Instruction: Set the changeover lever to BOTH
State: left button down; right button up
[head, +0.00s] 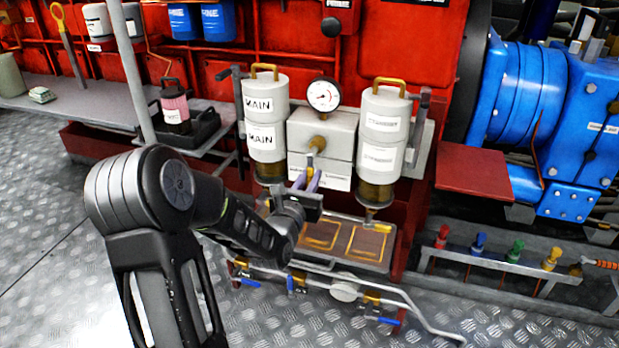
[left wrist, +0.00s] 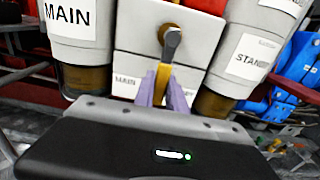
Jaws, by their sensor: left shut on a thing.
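The changeover lever (head: 312,158) sits on the front of a grey valve block (head: 335,138) between two filter canisters. It hangs down from a brass pivot, close to vertical, and also shows in the left wrist view (left wrist: 171,45). My left gripper (head: 307,182) is shut on the lever's lower end; its purple fingers (left wrist: 165,92) lie on both sides of the yellow grip. Of the label plate behind, "MAIN" (left wrist: 127,82) shows on the left; the fingers hide its middle. My right gripper is not in view.
The MAIN canister (head: 266,115) stands left of the block and the STANDBY canister (head: 382,130) right, both close to the gripper. A gauge (head: 323,94) is above. A drip tray (head: 372,262) and blue-handled valves (head: 248,283) lie below. A grey post (head: 132,70) rises at left.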

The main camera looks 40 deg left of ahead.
pick_arm(q)
jog(key=c, duration=1.4)
grip_release()
jog(key=shift+o, duration=0.2)
jog(key=shift+s, duration=0.1)
jog(key=p+v, duration=0.2)
jog(key=v, duration=0.5)
jog(key=shift+s+d, duration=0.15)
jog(key=shift+s, duration=0.15)
